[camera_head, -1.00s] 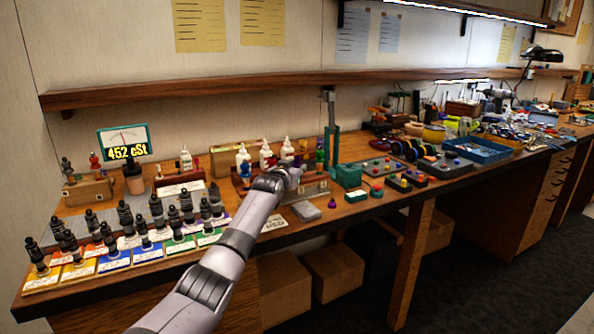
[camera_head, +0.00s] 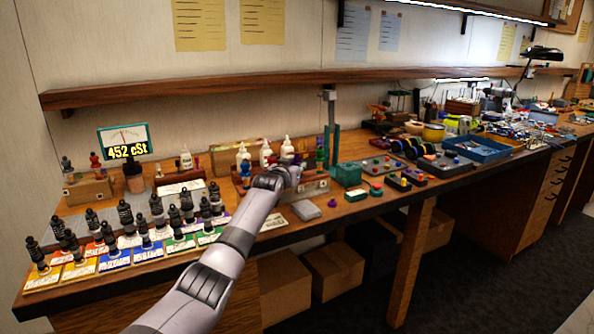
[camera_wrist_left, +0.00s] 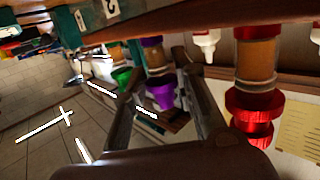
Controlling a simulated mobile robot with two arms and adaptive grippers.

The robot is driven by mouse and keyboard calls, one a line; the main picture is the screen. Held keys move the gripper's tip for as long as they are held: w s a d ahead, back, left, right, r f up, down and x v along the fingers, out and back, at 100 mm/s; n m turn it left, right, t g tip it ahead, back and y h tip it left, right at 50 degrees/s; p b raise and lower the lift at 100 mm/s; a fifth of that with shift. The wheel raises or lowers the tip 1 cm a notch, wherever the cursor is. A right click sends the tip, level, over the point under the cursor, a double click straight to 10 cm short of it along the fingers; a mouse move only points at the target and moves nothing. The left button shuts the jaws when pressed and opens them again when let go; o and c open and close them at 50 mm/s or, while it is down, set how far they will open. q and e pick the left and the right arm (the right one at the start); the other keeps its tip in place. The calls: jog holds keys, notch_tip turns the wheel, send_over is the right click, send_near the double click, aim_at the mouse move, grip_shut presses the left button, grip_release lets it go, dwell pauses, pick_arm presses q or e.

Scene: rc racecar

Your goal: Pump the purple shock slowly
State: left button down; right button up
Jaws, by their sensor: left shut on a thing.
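The purple shock (camera_wrist_left: 161,94) shows in the left wrist view between the two fingers of my left gripper (camera_wrist_left: 160,76), which is shut on it. A red shock (camera_wrist_left: 255,105) stands to its right and a green one (camera_wrist_left: 121,76) to its left. In the head view my left gripper (camera_head: 296,166) is at the wooden shock stand (camera_head: 316,187), and the hand hides most of the purple shock. A green shock (camera_head: 320,157) shows just right of the hand. My right gripper is not in view.
White bottles (camera_head: 265,152) stand behind the hand. A teal lever post (camera_head: 335,146) and a green box (camera_head: 347,174) stand close on its right.

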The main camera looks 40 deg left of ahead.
pick_arm(q)
jog(key=shift+f, duration=0.6)
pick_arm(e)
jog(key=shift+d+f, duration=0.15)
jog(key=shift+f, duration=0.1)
pick_arm(q)
jog(key=shift+f+b, duration=0.45)
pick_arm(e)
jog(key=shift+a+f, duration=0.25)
pick_arm(q)
jog(key=shift+r+p, duration=0.45)
jog(key=shift+r, duration=0.15)
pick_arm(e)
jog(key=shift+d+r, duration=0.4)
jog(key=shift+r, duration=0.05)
pick_arm(q)
jog(key=shift+r+p, duration=0.45)
jog(key=shift+r, duration=0.05)
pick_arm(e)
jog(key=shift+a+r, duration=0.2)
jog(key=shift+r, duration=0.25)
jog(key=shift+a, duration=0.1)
pick_arm(q)
jog(key=c, duration=1.2)
grip_release()
